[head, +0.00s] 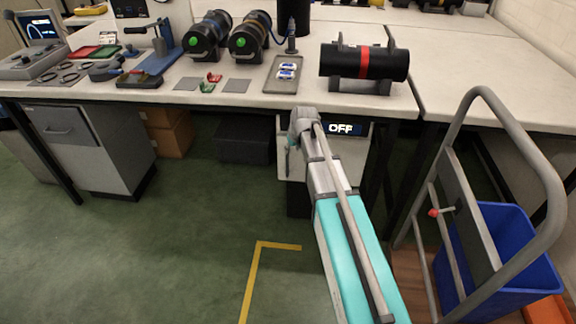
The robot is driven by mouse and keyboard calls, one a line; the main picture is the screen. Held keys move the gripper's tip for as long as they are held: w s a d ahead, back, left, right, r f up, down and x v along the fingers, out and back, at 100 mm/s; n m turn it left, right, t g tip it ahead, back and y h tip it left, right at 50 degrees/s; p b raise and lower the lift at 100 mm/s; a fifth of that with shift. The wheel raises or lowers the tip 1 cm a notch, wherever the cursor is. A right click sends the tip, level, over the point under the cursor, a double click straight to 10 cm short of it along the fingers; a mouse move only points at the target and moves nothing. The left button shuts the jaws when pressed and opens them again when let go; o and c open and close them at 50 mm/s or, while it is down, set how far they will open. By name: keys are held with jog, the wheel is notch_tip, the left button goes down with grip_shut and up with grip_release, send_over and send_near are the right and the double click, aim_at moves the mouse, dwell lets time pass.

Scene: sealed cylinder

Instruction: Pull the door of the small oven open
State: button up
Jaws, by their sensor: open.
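The small oven (361,130) stands under the workbench in the middle of the head view. Its display reads OFF in lit letters. My arm reaches up from the bottom and covers much of the oven's front. My gripper (291,148) is open at the oven's upper left front, pointing down and away. Its fingertips are small and partly hidden, so I cannot tell whether they touch the oven. The oven door looks closed, though the arm hides most of it.
The workbench (440,100) edge runs just above my gripper. A black cylinder with a red band (364,62) rests on it. A trolley with a blue bin (500,250) stands close on the right. A dark box (245,140) is left of the oven. The green floor at left is clear.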

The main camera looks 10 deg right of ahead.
jog(key=b, duration=0.9)
send_over(287, 175)
jog(key=shift+w+d+f, duration=0.1)
jog(key=shift+w+f, duration=0.05)
jog(key=shift+f, duration=2.35)
jog(key=shift+w+f, duration=0.1)
jog(key=shift+f, duration=2.4)
grip_shut()
